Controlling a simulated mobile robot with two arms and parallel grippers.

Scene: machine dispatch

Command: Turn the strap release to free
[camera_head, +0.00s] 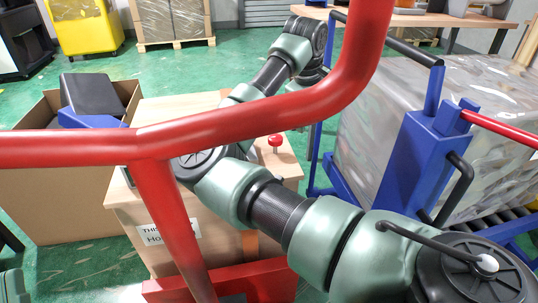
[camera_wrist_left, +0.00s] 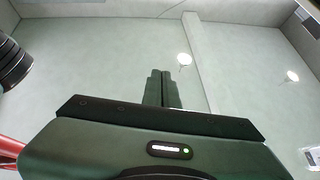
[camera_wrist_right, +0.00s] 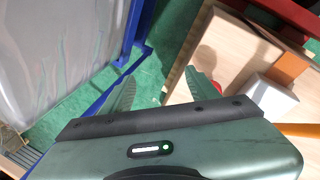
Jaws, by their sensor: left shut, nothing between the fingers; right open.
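A wooden box (camera_head: 180,245) with a printed label stands behind the red rail. A red knob (camera_head: 275,142) stands on its top; I cannot tell whether this is the strap release. In the right wrist view, a bit of the red knob (camera_wrist_right: 217,87) shows beside the right finger. My right gripper (camera_wrist_right: 160,75) is open and empty above the box edge; the red rail hides its fingers in the head view. My left gripper (camera_wrist_left: 160,72) is shut and empty, pointing up at the ceiling. Its tip (camera_head: 10,287) shows at the lower left of the head view.
A red tubular rail (camera_head: 230,120) crosses in front of the box. An open carton (camera_head: 55,205) stands at left. A blue frame (camera_head: 420,150) and a wrapped load (camera_head: 365,150) stand at right. A white block (camera_wrist_right: 272,97) sits by a brown strip (camera_wrist_right: 290,66) on the box.

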